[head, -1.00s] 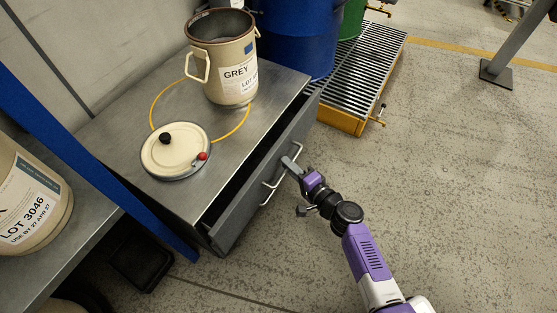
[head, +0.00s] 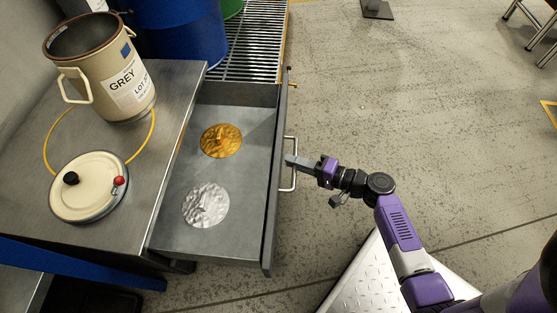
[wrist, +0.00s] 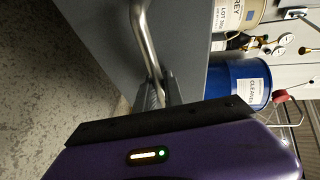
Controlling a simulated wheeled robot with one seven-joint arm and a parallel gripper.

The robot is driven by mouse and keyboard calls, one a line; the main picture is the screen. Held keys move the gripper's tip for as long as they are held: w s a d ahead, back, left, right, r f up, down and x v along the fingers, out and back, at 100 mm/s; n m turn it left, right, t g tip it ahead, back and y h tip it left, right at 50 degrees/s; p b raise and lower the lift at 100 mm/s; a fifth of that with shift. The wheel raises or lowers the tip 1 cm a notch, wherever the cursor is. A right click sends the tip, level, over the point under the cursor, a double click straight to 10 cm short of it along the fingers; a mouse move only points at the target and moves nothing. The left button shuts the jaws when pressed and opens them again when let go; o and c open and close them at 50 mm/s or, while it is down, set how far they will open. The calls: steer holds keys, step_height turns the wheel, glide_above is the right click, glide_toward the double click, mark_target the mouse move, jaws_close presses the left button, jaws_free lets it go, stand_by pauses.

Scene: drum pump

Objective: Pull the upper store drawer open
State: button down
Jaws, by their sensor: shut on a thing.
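The upper store drawer (head: 238,215) stands pulled well out from under the steel bench in the head view. Inside it lie a gold-coloured round item (head: 221,141) and a silver round item (head: 205,205). Its bar handle (head: 291,178) is on the grey front panel (head: 277,190). In the wrist view, the handle (wrist: 146,45) runs down between my gripper's fingers (wrist: 160,92); the fingertips' contact is partly hidden by the gripper body.
The bench (head: 180,90) carries an open GREY pail (head: 105,75), a cream lid (head: 90,187) and a yellow cord or hose. A blue drum (head: 185,35) stands on a grating (head: 255,45) behind. Open concrete floor (head: 430,110) lies to the right.

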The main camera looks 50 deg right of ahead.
steer(key=shift+s+d+f, duration=0.1)
steer(key=shift+s+d, duration=0.3)
steer(key=shift+s, duration=0.2)
steer(key=c, duration=1.5)
jaws_free()
steer(key=shift+o, duration=0.2)
steer(key=p+v, duration=0.2)
steer(key=v, duration=0.5)
steer(key=shift+s, duration=0.35)
steer(key=shift+d, duration=0.15)
